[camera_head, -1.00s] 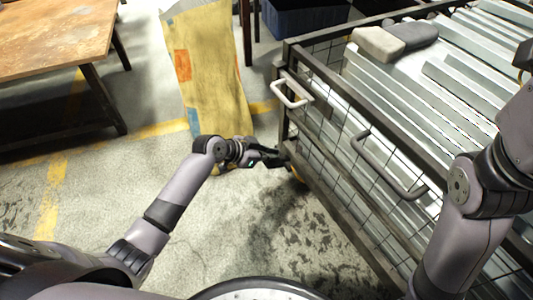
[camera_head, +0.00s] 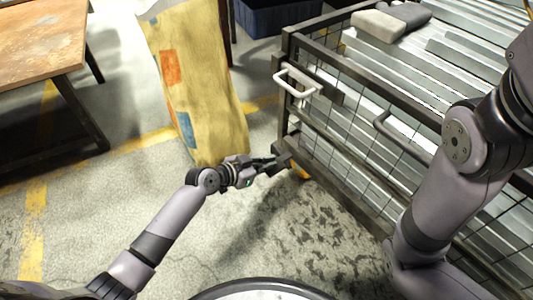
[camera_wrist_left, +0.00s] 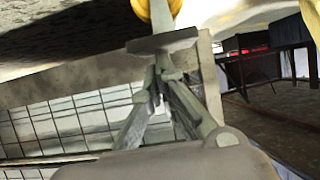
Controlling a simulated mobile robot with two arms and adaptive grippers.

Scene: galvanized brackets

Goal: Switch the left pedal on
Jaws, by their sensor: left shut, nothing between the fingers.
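The left pedal cannot be clearly made out in either view. A yellow caster wheel (camera_head: 301,172) sits under the near left corner of the wire-mesh cart (camera_head: 345,184), partly hidden. In the left wrist view the yellow caster (camera_wrist_left: 156,12) is at the top, with a flat grey plate (camera_wrist_left: 163,41) just below it; I cannot tell if this plate is the pedal. My left gripper (camera_head: 280,162) is shut and empty, low beside that cart corner. In the left wrist view its fingertips (camera_wrist_left: 160,68) are close to the plate; contact cannot be told. My right gripper is out of view.
The cart holds long metal bars (camera_head: 452,72) and has a light handle (camera_head: 296,82) on its end. A yellow sack-like sheet (camera_head: 200,90) stands behind my left gripper. A wooden table (camera_head: 40,40) is at the left. My right arm is over the cart's side. The floor at lower left is clear.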

